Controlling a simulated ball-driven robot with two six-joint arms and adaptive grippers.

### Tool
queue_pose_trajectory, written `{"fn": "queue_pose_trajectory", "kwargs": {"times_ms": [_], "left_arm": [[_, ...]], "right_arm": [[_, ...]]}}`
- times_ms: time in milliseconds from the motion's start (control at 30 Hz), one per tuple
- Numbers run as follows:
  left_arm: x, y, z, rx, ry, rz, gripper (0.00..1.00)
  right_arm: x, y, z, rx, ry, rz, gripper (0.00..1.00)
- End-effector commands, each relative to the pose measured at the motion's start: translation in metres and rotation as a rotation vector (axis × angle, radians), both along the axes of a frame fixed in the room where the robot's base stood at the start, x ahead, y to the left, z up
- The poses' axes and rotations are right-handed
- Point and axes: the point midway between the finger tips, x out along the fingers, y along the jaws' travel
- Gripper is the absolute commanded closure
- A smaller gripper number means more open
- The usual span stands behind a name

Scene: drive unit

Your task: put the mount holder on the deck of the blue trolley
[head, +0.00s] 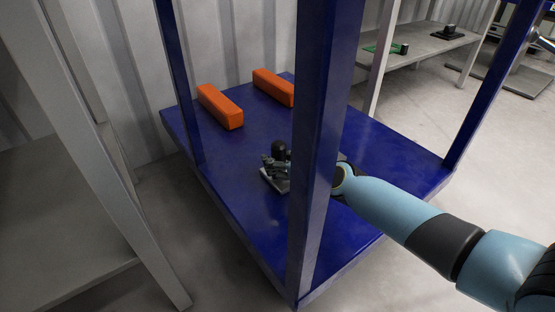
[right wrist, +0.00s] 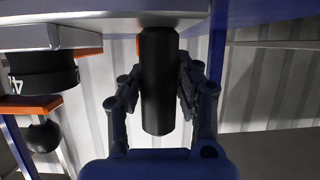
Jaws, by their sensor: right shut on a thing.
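The mount holder (head: 273,181) is a small grey and black piece with a plate and a dark round knob. In the head view it is over the middle of the blue trolley's deck (head: 238,205); I cannot tell whether it touches the deck. My right gripper (right wrist: 158,88) is shut on its black cylinder (right wrist: 158,115), below a grey plate (right wrist: 100,14) in the right wrist view. In the head view the near trolley post hides much of this gripper. My left gripper is not in view.
Two orange blocks (head: 220,106) (head: 273,87) lie at the deck's back. A thick blue post (head: 322,120) stands close in front of the holder. A grey shelf (head: 60,220) is at left, another (head: 430,45) at the back right. The deck's right part is clear.

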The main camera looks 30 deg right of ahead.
Motion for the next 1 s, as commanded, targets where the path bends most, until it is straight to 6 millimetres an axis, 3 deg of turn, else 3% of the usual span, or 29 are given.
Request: {"fn": "queue_pose_trajectory", "kwargs": {"times_ms": [233, 267, 433, 767, 1000], "left_arm": [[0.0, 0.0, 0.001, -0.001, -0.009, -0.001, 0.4], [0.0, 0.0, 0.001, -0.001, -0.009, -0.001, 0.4], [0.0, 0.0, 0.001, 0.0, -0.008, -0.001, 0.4], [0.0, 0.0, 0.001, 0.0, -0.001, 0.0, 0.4], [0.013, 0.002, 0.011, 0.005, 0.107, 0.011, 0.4]], "right_arm": [[0.002, 0.0, 0.003, -0.003, -0.007, 0.0, 1.0], [0.0, 0.0, 0.0, 0.002, 0.0, -0.001, 0.69], [0.0, 0.0, 0.0, 0.002, 0.0, -0.001, 0.46], [-0.004, 0.0, 0.001, 0.001, 0.001, 0.0, 0.46], [-0.041, -0.005, 0.02, -0.001, 0.0, 0.0, 0.46]]}}
